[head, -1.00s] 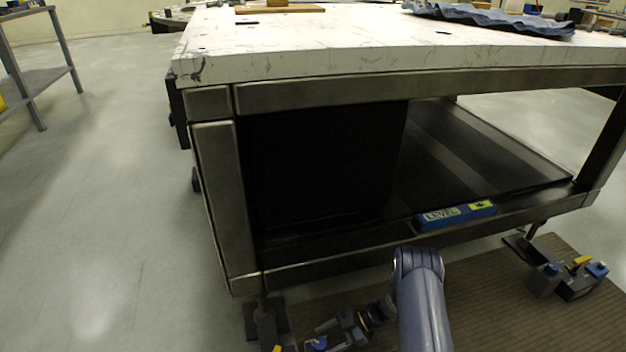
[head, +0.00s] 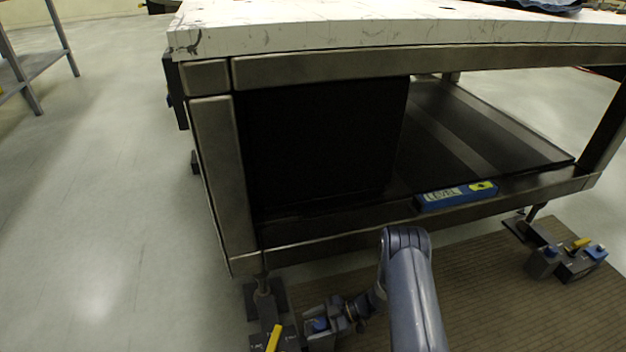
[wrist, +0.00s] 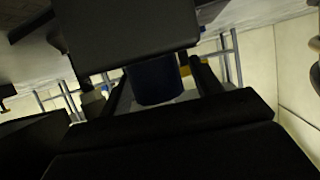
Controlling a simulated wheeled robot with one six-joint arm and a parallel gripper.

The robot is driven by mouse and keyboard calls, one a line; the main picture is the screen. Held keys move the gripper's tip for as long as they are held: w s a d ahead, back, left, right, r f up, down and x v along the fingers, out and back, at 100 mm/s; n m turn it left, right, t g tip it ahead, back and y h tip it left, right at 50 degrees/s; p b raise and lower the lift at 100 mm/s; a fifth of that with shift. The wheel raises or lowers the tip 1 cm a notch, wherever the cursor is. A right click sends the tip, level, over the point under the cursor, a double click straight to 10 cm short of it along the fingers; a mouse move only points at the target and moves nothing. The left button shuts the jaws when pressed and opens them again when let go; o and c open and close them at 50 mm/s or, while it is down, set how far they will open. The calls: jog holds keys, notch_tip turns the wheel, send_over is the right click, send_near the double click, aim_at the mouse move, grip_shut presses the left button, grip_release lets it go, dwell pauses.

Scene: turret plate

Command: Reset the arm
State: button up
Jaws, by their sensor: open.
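My gripper (head: 322,324) is low at the table's near left foot, with my arm bent down towards it. Its jaws are open. A blue knob (head: 317,325) shows between or just beyond the fingers. In the wrist view a dark blue cylinder (wrist: 155,82) stands between the two spread fingers; I cannot tell whether they touch it. A dark block (wrist: 130,28) hides the upper part of that view.
The near left foot (head: 264,300) has a yellow handle (head: 273,338). A similar foot assembly (head: 567,258) stands at right on the brown mat (head: 480,290). The white-topped table (head: 400,28) overhangs; a blue level (head: 455,195) lies on its lower rail. Floor at left is clear.

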jog(key=m+t, duration=0.1)
jog(key=t, duration=0.1)
jog(key=m+t, duration=0.2)
jog(key=m+t+p, duration=0.1)
jog(key=m+t, duration=0.1)
jog(key=shift+w, duration=0.3)
jog(key=shift+w+d+r+m+t+h+p, duration=0.15)
jog(key=shift+m+t+h+p, duration=0.6)
jog(key=shift+m+t+p, duration=0.45)
jog(key=shift+w+f+m+t+h+p, duration=0.15)
jog(key=shift+m+t+h+p, duration=0.75)
jog(key=shift+m+t, duration=0.5)
jog(key=shift+r, duration=0.1)
